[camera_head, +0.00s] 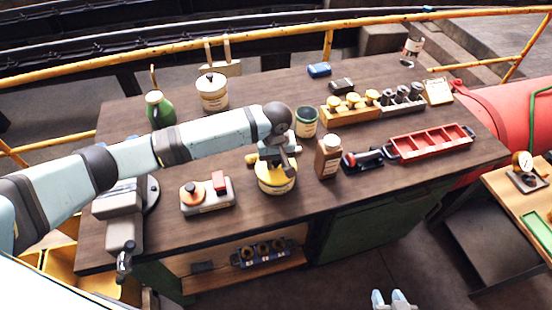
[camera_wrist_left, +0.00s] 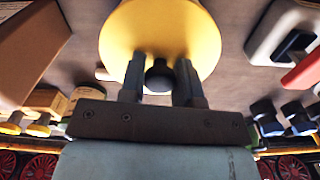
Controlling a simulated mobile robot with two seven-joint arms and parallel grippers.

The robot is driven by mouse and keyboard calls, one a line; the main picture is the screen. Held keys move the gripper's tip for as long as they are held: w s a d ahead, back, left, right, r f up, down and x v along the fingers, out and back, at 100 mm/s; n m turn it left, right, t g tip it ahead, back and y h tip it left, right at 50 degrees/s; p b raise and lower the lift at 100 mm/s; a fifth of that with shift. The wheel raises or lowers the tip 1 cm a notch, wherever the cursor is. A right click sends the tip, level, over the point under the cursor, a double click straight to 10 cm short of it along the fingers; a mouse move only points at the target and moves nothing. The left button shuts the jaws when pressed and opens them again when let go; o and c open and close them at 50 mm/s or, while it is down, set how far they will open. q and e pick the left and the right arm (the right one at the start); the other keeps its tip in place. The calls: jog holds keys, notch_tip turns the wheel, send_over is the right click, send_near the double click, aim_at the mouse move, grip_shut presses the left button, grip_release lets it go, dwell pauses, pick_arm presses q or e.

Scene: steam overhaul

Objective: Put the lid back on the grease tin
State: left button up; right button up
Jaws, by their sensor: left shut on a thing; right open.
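The grease tin (camera_head: 276,188), yellow with a pale label, stands near the front middle of the workbench. My left gripper (camera_head: 276,160) is directly over it, pointing down. In the left wrist view the yellow lid (camera_wrist_left: 160,28) fills the top middle, with its black knob (camera_wrist_left: 160,76) between my left fingers (camera_wrist_left: 160,88), which are shut on the knob. The lid is at the tin's top; I cannot tell whether it touches the rim, as my gripper hides part of it. My right gripper (camera_head: 393,299) is open and empty, low at the bottom edge, in front of the bench.
A brown bottle (camera_head: 328,157) stands close right of the tin, a green tin (camera_head: 306,122) behind it. A control box (camera_head: 207,195) with red parts is at left. A red tray (camera_head: 430,144) lies at right. A green bottle (camera_head: 160,110) and cream pot (camera_head: 212,94) stand behind my left arm.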

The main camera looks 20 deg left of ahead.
pick_arm(q)
jog(key=shift+p, duration=0.7)
dwell(0.6)
jog(key=o, duration=1.5)
jog(key=shift+f, duration=0.1)
